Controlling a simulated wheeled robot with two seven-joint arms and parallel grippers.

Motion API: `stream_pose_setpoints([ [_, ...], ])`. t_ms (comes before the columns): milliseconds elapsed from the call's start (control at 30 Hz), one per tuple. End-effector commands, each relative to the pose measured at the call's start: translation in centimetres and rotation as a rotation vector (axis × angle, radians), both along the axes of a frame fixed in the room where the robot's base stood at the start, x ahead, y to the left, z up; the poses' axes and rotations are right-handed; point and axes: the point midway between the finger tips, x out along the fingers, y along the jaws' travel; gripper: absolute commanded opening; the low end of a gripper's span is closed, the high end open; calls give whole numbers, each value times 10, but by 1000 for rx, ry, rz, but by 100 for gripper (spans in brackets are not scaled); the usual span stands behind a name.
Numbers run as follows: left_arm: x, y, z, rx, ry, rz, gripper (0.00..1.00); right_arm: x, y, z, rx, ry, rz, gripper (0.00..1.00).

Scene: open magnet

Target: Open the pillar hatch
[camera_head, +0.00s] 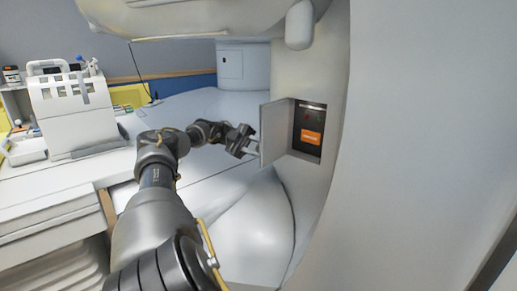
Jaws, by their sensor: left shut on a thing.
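The pillar hatch door (277,132) is a pale grey panel swung open to the left of its opening in the white pillar (307,186). The opening shows a dark recess (311,120) with an orange label (311,137) inside. My left gripper (252,147) is at the left, free edge of the door, its fingers shut on that edge. The exact contact of the fingers is small in the picture. My right gripper does not show.
A white bed-like surface (190,108) runs behind my left arm. A white machine (72,112) stands on the counter at the left. The large white curved wall (425,130) fills the right side. A white housing overhangs the top.

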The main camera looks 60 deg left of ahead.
Motion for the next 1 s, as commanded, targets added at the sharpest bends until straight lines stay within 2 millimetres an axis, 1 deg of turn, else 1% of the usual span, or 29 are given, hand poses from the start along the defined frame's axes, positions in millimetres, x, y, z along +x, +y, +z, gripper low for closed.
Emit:
stream_pose_setpoints([
  [67,1,0,-2,-1,3,1,0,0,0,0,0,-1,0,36],
  [100,1,0,-2,-1,3,1,33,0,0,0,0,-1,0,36],
  [233,1,0,-1,-1,2,1,50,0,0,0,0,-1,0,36],
  [567,0,0,2,0,0,0,50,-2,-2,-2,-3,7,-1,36],
  [667,0,0,12,1,-1,1,50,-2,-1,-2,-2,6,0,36],
  [800,-1,-2,34,0,-1,-1,50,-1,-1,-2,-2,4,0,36],
  [967,-9,-15,49,2,2,-1,50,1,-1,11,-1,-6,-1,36],
  [1000,-12,-20,57,2,-4,-1,50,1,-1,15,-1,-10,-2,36],
])
